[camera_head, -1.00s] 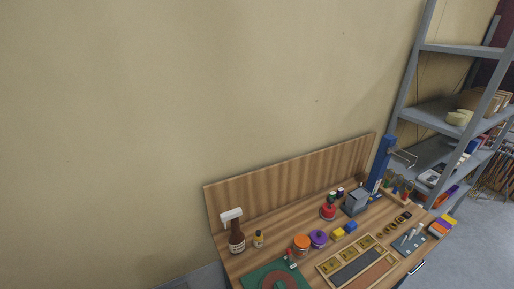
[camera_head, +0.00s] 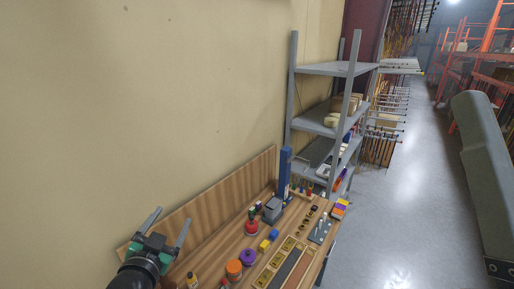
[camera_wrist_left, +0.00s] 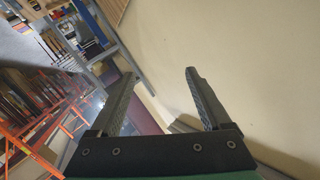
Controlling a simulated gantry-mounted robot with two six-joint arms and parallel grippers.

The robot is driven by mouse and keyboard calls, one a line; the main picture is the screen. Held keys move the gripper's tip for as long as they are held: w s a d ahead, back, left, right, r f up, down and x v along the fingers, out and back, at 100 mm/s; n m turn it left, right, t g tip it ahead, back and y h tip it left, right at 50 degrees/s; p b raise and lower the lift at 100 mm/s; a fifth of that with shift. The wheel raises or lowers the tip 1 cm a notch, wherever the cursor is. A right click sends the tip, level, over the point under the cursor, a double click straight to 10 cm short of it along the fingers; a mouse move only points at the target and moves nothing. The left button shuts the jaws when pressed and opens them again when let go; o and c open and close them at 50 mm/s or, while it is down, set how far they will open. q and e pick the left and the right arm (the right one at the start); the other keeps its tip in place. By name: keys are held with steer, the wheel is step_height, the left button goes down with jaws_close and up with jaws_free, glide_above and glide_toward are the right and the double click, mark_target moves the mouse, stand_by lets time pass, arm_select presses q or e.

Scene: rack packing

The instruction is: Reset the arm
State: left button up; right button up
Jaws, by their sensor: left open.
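My left gripper (camera_head: 168,232) comes in at the lower left in the head view, over the left end of the wooden workbench. Its two fingers stand apart with nothing between them. In the left wrist view the gripper (camera_wrist_left: 160,92) is also open and empty, facing the beige wall and shelving. A grey arm link of mine shows at the right edge of the head view; the right gripper is out of view.
The wooden workbench (camera_head: 205,213) holds an orange jar (camera_head: 234,268), a purple jar (camera_head: 248,256), small blocks and a compartment tray. A grey shelf rack (camera_head: 322,122) stands behind its far end. Open floor (camera_head: 400,215) lies to the right.

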arm_select(q)
steer(key=s+d+r+t, duration=0.1)
steer(key=s+r+t, duration=0.1)
steer(key=r, duration=0.6)
steer(key=s+d+r+t, duration=0.2)
steer(key=r, duration=0.6)
steer(key=s+r+n+t+h+p, duration=0.1)
steer(key=s+r+n+t, duration=0.3)
steer(key=s+r, duration=1.4)
steer(key=s+t+h, duration=0.1)
steer(key=t, duration=0.2)
steer(key=shift+d+r, duration=0.25)
steer(key=shift+r, duration=0.05)
steer(key=o, duration=0.3)
